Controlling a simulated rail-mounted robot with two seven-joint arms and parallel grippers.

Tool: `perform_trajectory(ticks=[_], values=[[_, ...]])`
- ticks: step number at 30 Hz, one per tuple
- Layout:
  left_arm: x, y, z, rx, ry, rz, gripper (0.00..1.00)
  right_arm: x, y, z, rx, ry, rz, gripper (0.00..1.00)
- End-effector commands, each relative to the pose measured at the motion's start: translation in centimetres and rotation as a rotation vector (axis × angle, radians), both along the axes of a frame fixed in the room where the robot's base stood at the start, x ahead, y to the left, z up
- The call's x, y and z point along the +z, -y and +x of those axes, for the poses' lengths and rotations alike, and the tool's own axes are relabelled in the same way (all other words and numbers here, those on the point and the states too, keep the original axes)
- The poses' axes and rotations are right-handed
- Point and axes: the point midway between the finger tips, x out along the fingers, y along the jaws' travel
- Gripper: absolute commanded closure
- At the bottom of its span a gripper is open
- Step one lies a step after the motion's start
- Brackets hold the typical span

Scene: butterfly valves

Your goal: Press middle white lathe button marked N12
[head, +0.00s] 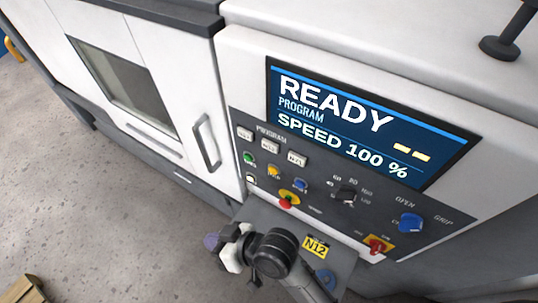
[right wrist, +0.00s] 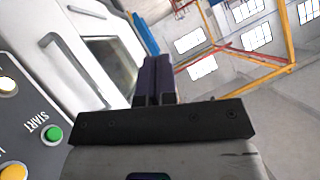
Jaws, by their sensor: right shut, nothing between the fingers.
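The lathe's control panel (head: 325,210) has a row of three white buttons under the word PROGRAM. The middle white button (head: 270,145) sits between the left white button (head: 245,133) and the right white button (head: 297,158); their small markings are too blurred to read surely. My left gripper is not in view.
Near the white buttons are a green START button (head: 249,158), a yellow button (head: 273,171), a blue button (head: 300,186) and a red emergency stop (head: 286,202). The READY screen (head: 365,120) is above. A door handle (head: 206,142) protrudes left of the panel. Open floor (head: 100,220) lies left.

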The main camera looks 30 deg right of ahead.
Motion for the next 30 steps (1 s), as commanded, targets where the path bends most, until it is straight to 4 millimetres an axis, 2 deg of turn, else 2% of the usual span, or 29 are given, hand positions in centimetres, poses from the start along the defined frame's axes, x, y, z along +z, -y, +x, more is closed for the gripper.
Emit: perform_trajectory(ticks=[1, 3, 6, 9, 12, 16, 19, 24, 30], values=[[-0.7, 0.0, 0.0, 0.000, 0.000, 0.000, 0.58, 0.8, -1.9, 0.6, 0.023, 0.054, 0.087, 1.00], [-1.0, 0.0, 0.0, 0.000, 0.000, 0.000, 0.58, 2.4, -3.8, 1.1, 0.040, 0.124, 0.206, 1.00], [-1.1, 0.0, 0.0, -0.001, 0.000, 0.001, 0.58, 4.7, -5.7, 1.7, 0.039, 0.208, 0.370, 1.00], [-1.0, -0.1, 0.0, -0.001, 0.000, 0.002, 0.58, 6.8, -6.6, 2.0, 0.009, 0.277, 0.529, 1.00], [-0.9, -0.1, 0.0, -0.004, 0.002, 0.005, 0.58, 8.4, -6.6, 2.5, -0.047, 0.338, 0.679, 1.00], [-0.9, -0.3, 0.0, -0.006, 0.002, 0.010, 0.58, 9.9, -5.4, 3.2, -0.154, 0.409, 0.855, 1.00], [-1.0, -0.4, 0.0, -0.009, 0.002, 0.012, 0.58, 10.6, -3.7, 3.9, -0.264, 0.461, 0.978, 1.00], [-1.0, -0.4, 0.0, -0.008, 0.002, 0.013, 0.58, 11.0, 0.2, 4.8, -0.487, 0.549, 1.144, 1.00], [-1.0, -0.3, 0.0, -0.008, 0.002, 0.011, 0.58, 10.9, 4.7, 4.9, -0.729, 0.643, 1.267, 1.00]])
